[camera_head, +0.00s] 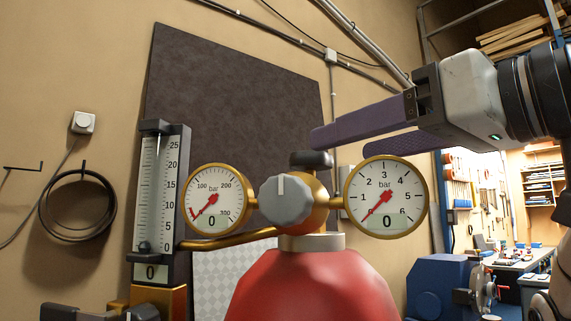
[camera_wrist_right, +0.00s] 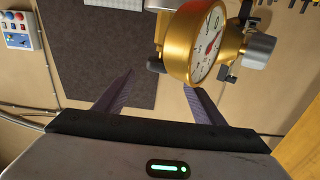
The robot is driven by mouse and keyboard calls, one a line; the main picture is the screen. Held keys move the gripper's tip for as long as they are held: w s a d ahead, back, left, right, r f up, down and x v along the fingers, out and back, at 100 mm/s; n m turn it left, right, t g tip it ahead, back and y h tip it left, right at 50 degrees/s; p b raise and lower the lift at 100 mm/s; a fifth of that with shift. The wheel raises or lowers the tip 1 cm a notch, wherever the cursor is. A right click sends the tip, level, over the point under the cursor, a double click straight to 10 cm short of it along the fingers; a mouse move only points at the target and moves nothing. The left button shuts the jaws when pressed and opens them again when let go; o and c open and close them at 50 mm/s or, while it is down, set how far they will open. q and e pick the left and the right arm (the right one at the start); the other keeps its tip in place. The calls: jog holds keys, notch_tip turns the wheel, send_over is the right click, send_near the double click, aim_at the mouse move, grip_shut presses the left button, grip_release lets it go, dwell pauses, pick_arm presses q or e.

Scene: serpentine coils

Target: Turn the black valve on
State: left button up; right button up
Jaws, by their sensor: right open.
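The black valve (camera_head: 311,160) is a small dark handle on top of the brass regulator (camera_head: 318,206), above the red cylinder (camera_head: 312,285). It also shows in the right wrist view (camera_wrist_right: 155,65), left of the gold gauge. My right gripper (camera_head: 322,142) reaches in from the right with its two purple fingers apart and empty. In the head view its tips appear just above and beside the valve. In the wrist view the valve appears between the fingertips (camera_wrist_right: 160,80); contact cannot be told.
A grey knob (camera_head: 286,201) sits on the regulator's front, between the left gauge (camera_head: 218,199) and the right gauge (camera_head: 386,198); both needles point at zero. A tall flow meter (camera_head: 158,198) stands at left. A dark panel (camera_head: 225,95) covers the wall behind.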

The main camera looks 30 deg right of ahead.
aim_at(312, 154)
jog(key=w, duration=0.2)
jog(key=w+p, duration=0.1)
jog(key=w, duration=0.4)
jog(key=shift+w+a+r+p, duration=0.1)
jog(key=shift+w+a+p, duration=0.1)
jog(key=shift+a+p, duration=0.15)
jog(key=shift+w, duration=0.75)
jog(key=c, duration=0.9)
jog(key=shift+c, duration=0.8)
pick_arm(q)
jog(key=shift+d+v, duration=0.2)
jog(key=shift+v, duration=0.9)
